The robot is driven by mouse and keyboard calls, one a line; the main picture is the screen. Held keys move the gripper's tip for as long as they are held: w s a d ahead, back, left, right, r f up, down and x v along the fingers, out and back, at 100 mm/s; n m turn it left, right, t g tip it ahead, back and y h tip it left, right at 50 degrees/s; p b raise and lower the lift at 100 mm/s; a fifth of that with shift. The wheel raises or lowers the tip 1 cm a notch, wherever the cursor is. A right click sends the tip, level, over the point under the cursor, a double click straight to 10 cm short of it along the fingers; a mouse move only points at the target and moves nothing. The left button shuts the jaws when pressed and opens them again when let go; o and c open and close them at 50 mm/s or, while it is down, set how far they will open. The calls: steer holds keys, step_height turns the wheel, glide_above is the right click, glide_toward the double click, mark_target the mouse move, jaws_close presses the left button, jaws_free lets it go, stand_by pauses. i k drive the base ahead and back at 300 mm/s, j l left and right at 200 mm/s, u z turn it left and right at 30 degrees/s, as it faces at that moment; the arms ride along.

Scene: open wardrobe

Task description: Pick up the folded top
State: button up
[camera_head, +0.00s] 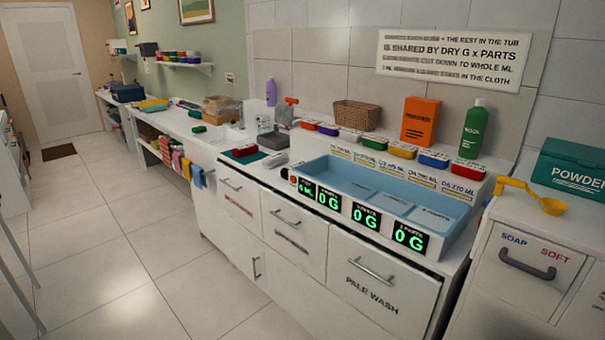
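I cannot make out a folded top in this view. Several coloured cloths (181,163) hang at the front of the long counter on the left, but their kind is too small to tell. A flat yellow and green item (152,105) lies farther back on that counter, and I cannot tell what it is. My gripper is not in view.
A white counter with drawers (290,240) bears a blue compartmented tray (385,190) with displays. An orange box (420,120), a green bottle (473,128) and a wicker basket (357,115) stand behind. A yellow scoop (552,206) lies at right.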

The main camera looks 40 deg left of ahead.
mark_target(243, 150)
steer(key=u, duration=1.75)
steer(key=i+u, duration=0.1)
steer(key=i, duration=1.1)
steer(key=i+u, duration=0.1)
steer(key=i, duration=1.05)
steer(key=i+u, duration=0.1)
steer(key=i, duration=1.1)
